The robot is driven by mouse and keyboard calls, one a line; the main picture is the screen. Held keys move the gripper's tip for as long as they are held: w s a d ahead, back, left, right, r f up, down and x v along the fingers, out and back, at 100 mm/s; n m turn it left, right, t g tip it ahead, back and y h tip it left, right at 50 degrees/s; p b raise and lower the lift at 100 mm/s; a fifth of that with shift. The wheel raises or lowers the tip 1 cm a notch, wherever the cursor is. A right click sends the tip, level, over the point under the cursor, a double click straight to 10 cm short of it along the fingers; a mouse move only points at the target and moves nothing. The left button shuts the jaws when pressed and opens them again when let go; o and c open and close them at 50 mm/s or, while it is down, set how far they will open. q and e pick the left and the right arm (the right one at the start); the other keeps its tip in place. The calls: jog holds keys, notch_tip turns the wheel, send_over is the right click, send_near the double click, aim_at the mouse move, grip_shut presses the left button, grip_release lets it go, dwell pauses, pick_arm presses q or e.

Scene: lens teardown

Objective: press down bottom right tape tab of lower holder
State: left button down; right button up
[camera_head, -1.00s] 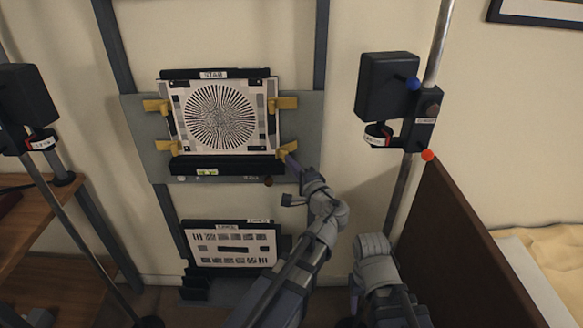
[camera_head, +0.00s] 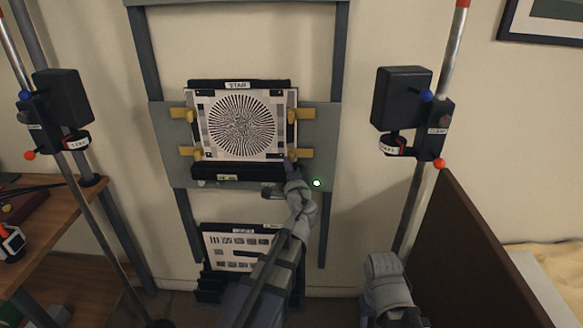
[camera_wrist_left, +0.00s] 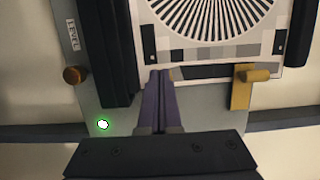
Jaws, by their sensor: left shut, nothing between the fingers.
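The holder with the round star chart (camera_head: 240,125) hangs on a grey board (camera_head: 325,150). Its bottom right tape tab (camera_head: 301,153) is yellow and lies roughly level, like the other tabs. My left gripper (camera_head: 289,163) is shut and empty, its purple fingertips at the tab's lower left in the head view. In the left wrist view, which is turned sideways, the shut fingers (camera_wrist_left: 160,95) cover the place of this tab. The upper right tab (camera_wrist_left: 243,88) shows clear to their right. Whether the fingers touch the bottom right tab I cannot tell. My right gripper is not clearly visible.
A green light (camera_head: 316,183) glows on the board, right of my left gripper. A second chart (camera_head: 238,247) sits lower, partly behind my left arm. Lamps on poles stand left (camera_head: 62,100) and right (camera_head: 402,97). A brown panel (camera_head: 465,255) is at right.

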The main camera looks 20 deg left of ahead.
pick_arm(q)
jog(key=shift+w+a, duration=0.15)
jog(key=shift+a, duration=0.1)
dwell(0.4)
